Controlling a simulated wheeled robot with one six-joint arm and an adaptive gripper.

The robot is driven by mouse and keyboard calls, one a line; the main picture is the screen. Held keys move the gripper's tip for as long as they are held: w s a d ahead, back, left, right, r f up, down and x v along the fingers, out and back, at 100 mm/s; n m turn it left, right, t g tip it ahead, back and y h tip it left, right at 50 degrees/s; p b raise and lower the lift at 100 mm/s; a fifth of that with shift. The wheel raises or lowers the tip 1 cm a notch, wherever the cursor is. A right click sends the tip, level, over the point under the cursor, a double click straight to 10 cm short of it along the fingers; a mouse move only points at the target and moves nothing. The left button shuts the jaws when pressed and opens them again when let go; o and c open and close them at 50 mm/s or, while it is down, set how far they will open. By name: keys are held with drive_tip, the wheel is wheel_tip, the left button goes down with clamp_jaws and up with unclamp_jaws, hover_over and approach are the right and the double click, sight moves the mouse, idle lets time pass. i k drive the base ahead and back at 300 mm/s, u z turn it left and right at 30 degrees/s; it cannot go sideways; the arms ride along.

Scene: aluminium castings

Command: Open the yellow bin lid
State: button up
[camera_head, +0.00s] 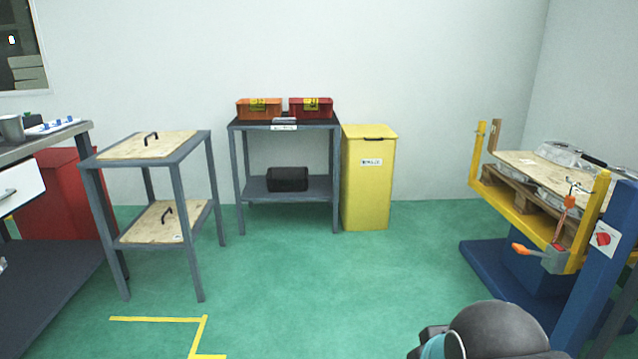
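The yellow bin (365,190) stands upright on the green floor against the back wall, right of a dark metal shelf. A white label is on the bin's front. Part of my arm, dark and rounded with a teal band, shows at the bottom right, well in front of the bin. My gripper's fingers are not visible.
The metal shelf (285,126) holds an orange box (259,113), a red box (311,113) and a black case (287,179). A wood-topped stand (203,240) is at left. A blue-yellow lift (515,215) with castings stands at right. The central floor is clear.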

sight(366, 132)
drive_tip(key=i, duration=3.2)
drive_tip(key=z, duration=0.05)
